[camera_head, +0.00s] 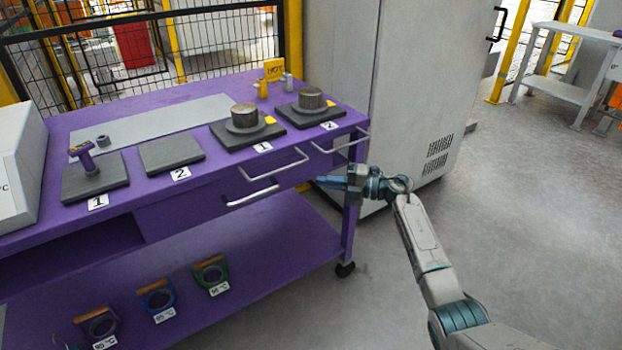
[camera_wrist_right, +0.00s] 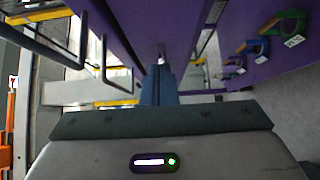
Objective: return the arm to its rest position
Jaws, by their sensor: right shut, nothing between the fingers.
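My right arm (camera_head: 425,245) comes in from the lower right in the head view. Its gripper (camera_head: 325,181) points left, close to the right end of the purple cart (camera_head: 235,295). The gripper is shut and empty. In the right wrist view its closed fingers (camera_wrist_right: 160,84) point at the purple cart. Whether it touches the cart cannot be told. My left gripper is not in view.
Drawer handles (camera_head: 252,198) stick out of the cart beside the gripper. Dark plates with metal parts (camera_head: 245,118) stand on top. A grey cabinet (camera_head: 400,90) stands behind. Floor on the right (camera_head: 540,210) is clear.

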